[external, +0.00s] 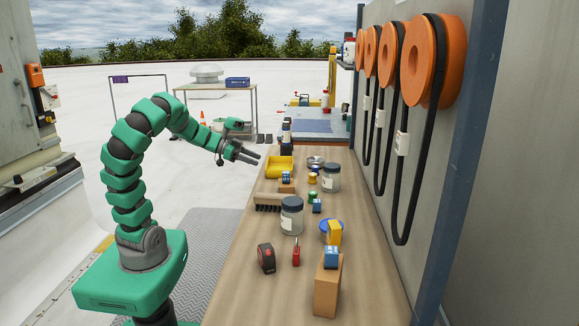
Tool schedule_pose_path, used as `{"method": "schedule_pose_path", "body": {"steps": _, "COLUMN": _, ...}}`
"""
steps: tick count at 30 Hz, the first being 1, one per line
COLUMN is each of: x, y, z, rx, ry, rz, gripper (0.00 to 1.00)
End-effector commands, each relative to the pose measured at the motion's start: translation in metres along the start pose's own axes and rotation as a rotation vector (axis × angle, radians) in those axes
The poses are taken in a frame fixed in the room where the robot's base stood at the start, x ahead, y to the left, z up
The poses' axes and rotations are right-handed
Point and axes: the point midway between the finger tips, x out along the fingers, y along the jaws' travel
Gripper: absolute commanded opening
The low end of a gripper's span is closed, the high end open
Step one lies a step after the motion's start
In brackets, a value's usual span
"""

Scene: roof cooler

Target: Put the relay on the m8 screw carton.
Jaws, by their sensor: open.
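Several small blue block-like parts could be the relay, and I cannot tell which one it is. One (317,206) lies mid-bench, one (331,257) sits on top of a tall brown carton (327,291) at the near end, and one (286,176) sits on a small brown box (286,188) near the yellow bin. No lettering is readable, so I cannot tell which box is the m8 screw carton. My gripper (254,157) is open and empty, above the bench's left edge, left of the yellow bin and apart from everything.
On the bench (232,289) stand a yellow bin (279,167), grey-lidded jars (291,218) (331,178), a brush (268,202), a tape measure (266,258), a red-handled tool (296,252) and a yellow box (334,232) at a blue dish. Orange reels (432,60) hang right. The near-left bench is clear.

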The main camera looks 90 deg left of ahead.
Motion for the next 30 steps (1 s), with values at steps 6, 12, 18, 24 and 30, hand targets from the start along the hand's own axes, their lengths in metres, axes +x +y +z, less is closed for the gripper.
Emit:
{"method": "schedule_pose_path", "body": {"steps": 6, "x": 0.025, "y": -0.005, "z": -0.070, "rx": 0.201, "ry": 0.072, "rz": -0.090, "gripper": 0.48}}
{"method": "schedule_pose_path", "body": {"steps": 12, "x": 0.040, "y": 0.004, "z": -0.188, "rx": 0.400, "ry": 0.222, "rz": -0.263, "gripper": 0.48}}
{"method": "schedule_pose_path", "body": {"steps": 18, "x": 0.028, "y": 0.035, "z": -0.290, "rx": 0.444, "ry": 0.360, "rz": -0.416, "gripper": 0.48}}
{"method": "schedule_pose_path", "body": {"steps": 24, "x": 0.004, "y": 0.076, "z": -0.357, "rx": 0.355, "ry": 0.436, "rz": -0.491, "gripper": 0.48}}
{"method": "schedule_pose_path", "body": {"steps": 30, "x": -0.015, "y": 0.127, "z": -0.387, "rx": 0.198, "ry": 0.416, "rz": -0.450, "gripper": 0.48}}
